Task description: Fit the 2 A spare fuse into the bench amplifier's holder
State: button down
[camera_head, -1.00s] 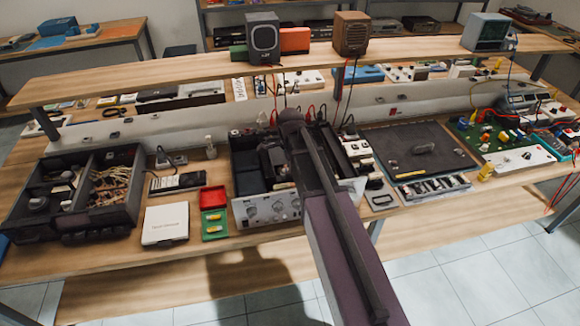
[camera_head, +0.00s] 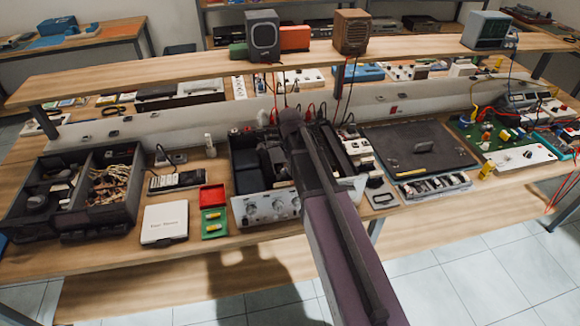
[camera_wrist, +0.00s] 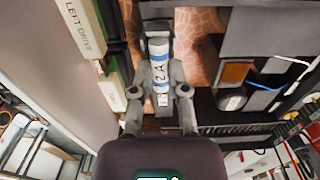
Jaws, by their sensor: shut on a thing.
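In the wrist view my gripper (camera_wrist: 160,84) is shut on the 2 A fuse (camera_wrist: 159,70), a small white cylinder with blue bands and "2A" on its side. The fuse lies lengthwise between the two fingers, its far end pointing toward the top of the picture. The open bench amplifier (camera_head: 264,207) sits on the workbench in the head view, with knobs along its front. My arm covers part of it and hides the gripper and fuse there. The wrist view looks down into the amplifier. I cannot make out the fuse holder.
A module marked "LEFT DRIVE" (camera_wrist: 86,26) stands left of the gripper, dark blocks at right. On the bench are a red and green box (camera_head: 214,198) with yellow pieces, a white case (camera_head: 165,222), a divided tray (camera_head: 125,215) and a dark mat (camera_head: 390,138).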

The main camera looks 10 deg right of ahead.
jog(key=shift+f+b, duration=0.35)
dwell(0.4)
jog(key=c, duration=0.6)
grip_release()
jog(key=shift+o, duration=0.2)
jog(key=shift+r, duration=0.15)
